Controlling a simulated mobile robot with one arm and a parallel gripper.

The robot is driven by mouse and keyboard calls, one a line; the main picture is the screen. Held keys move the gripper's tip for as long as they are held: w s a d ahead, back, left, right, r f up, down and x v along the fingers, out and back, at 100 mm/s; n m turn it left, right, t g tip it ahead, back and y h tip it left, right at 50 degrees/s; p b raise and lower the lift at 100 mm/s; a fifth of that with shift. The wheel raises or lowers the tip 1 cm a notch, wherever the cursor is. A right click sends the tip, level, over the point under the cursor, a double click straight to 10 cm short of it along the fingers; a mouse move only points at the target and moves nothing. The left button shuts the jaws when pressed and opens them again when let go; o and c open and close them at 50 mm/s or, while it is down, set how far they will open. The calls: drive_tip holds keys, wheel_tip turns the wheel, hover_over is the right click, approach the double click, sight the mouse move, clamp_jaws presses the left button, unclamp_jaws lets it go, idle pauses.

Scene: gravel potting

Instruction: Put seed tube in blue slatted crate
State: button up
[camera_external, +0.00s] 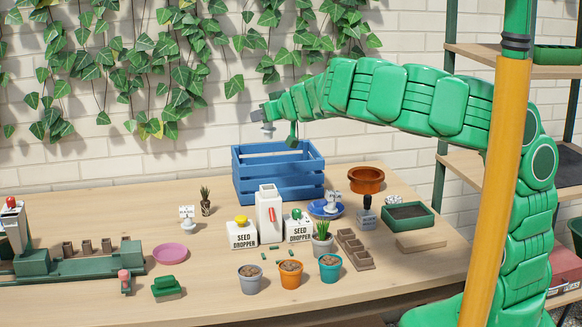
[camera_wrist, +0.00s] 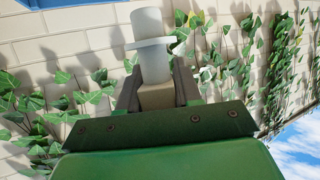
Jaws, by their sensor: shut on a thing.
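The seed tube, a pale grey cylinder with a wider flange, is in my gripper; it shows in the wrist view (camera_wrist: 150,52) and as a small grey piece in the external view (camera_external: 268,131). My gripper (camera_external: 262,114) is shut on it, and the fingers (camera_wrist: 155,78) flank its body in the wrist view. The blue slatted crate (camera_external: 278,188) stands on the table near the wall. In the external view, my gripper and the tube are above the crate's rim level, toward its left half. Their exact depth over the crate is unclear, and the crate's floor is mostly hidden.
Two seed dropper boxes (camera_external: 242,236) and a white bottle-like container (camera_external: 269,217) stand in front of the crate. A terracotta pot (camera_external: 366,179) and a blue saucer (camera_external: 325,209) are to its right.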

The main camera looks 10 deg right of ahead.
drive_tip(key=w+d+r+m+h, duration=0.2)
drive_tip(key=w+d+m+h, duration=0.4)
drive_tip(key=d+m+h, duration=0.3)
drive_tip(key=m+g+h, duration=0.3)
drive_tip(key=m+h, duration=0.2)
drive_tip(key=h, duration=0.1)
hover_over(276, 172)
drive_tip(key=d, duration=0.2)
wheel_tip(276, 172, down, 10)
drive_tip(key=w+a+f, duration=0.1)
drive_tip(key=w+f, duration=0.3)
drive_tip(key=f, duration=0.4)
drive_tip(key=shift+w+a+f, duration=0.3)
drive_tip(key=shift+f, duration=0.1)
idle(1.4)
